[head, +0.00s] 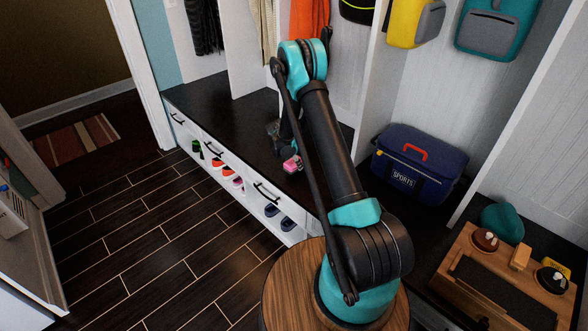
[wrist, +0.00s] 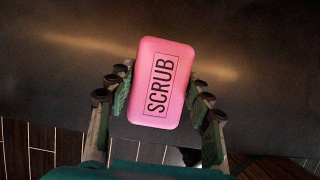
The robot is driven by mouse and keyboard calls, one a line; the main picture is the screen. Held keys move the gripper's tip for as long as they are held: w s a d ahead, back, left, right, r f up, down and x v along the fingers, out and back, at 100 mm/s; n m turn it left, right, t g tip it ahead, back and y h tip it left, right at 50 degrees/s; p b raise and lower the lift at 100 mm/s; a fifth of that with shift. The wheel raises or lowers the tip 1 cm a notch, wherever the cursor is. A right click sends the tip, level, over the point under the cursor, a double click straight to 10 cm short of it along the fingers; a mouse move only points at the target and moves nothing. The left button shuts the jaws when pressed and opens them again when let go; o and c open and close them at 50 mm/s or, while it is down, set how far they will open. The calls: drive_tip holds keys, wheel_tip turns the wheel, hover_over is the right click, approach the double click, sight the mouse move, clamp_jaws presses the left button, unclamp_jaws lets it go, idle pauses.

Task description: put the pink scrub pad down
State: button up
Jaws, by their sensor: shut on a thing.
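The pink scrub pad (wrist: 163,84) is a rounded block with "SCRUB" printed on it. My gripper (wrist: 160,95) is shut on it, with a finger on each side in the wrist view. In the head view the pad (head: 291,164) shows small at the end of my gripper (head: 289,158), over the black bench top (head: 225,112). The bench surface (wrist: 60,70) fills most of the wrist view behind the pad. I cannot tell whether the pad touches the bench.
A blue sports bag (head: 420,165) stands on the bench to the right. A wooden tray (head: 455,270) with brushes and a teal cap (head: 502,222) are at the lower right. Shoes sit in cubbies below the bench. The bench left of my gripper is clear.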

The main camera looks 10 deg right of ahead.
drive_tip(key=shift+f, duration=1.65)
drive_tip(key=shift+f, duration=0.1)
drive_tip(key=o, duration=1.1)
drive_tip(key=shift+f, duration=0.1)
